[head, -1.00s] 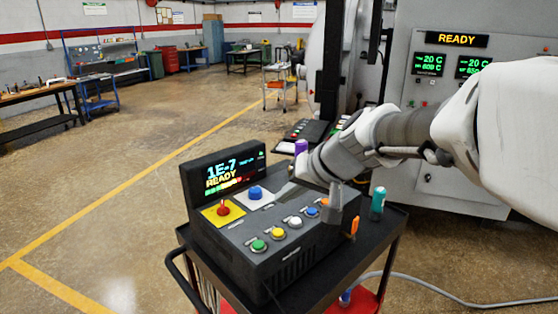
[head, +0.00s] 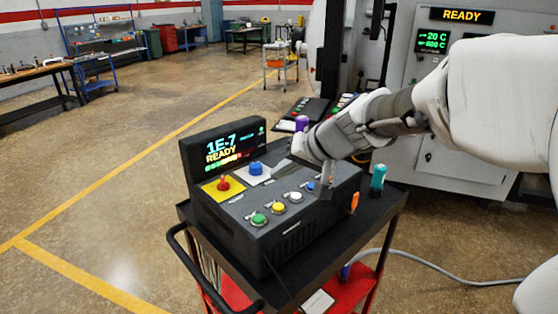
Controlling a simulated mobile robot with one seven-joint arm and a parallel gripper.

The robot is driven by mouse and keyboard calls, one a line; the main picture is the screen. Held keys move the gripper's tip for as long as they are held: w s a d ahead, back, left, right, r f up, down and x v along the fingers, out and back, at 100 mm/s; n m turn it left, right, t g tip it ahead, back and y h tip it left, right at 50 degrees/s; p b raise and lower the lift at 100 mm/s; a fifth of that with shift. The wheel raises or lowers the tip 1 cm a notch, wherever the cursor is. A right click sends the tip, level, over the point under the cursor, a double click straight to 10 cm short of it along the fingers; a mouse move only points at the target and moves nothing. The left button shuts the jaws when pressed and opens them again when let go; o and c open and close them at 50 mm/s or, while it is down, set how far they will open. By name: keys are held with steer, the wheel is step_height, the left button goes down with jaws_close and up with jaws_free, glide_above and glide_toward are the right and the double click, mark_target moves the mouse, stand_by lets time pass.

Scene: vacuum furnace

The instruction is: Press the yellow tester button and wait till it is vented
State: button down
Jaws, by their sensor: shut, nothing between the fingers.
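The tester (head: 270,241) is a dark console on a cart. Its screen (head: 234,147) reads "1E-7 READY". The yellow button (head: 278,207) sits in the front row, between a green button (head: 258,219) and a white button (head: 295,197). A blue button (head: 311,187) is at the row's right end. My gripper (head: 326,191) is shut and empty, pointing down over the console's right end, beside that blue button and to the right of the yellow one. Whether its tips touch the console I cannot tell. The arm hides part of the console's back right.
A red mushroom button (head: 223,184) on a yellow plate and a larger blue button (head: 256,168) lie behind the row. A teal bottle (head: 378,177) and a purple-capped object (head: 301,123) stand near the arm. The furnace cabinet (head: 440,150), showing "READY", stands behind.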

steer(key=b, duration=0.3)
glide_above(281, 209)
step_height(281, 209, down, 4)
steer(key=shift+f, duration=0.25)
steer(key=shift+f+b, duration=0.7)
steer(key=shift+f, duration=0.05)
steer(key=shift+f, duration=0.2)
stand_by(0.9)
steer(key=shift+f+b, duration=0.25)
steer(key=shift+b, duration=0.5)
steer(key=shift+f+b, duration=0.4)
steer(key=shift+b, duration=0.1)
stand_by(0.3)
steer(key=shift+r, duration=0.1)
steer(key=shift+r+p, duration=0.45)
steer(key=shift+r, duration=0.3)
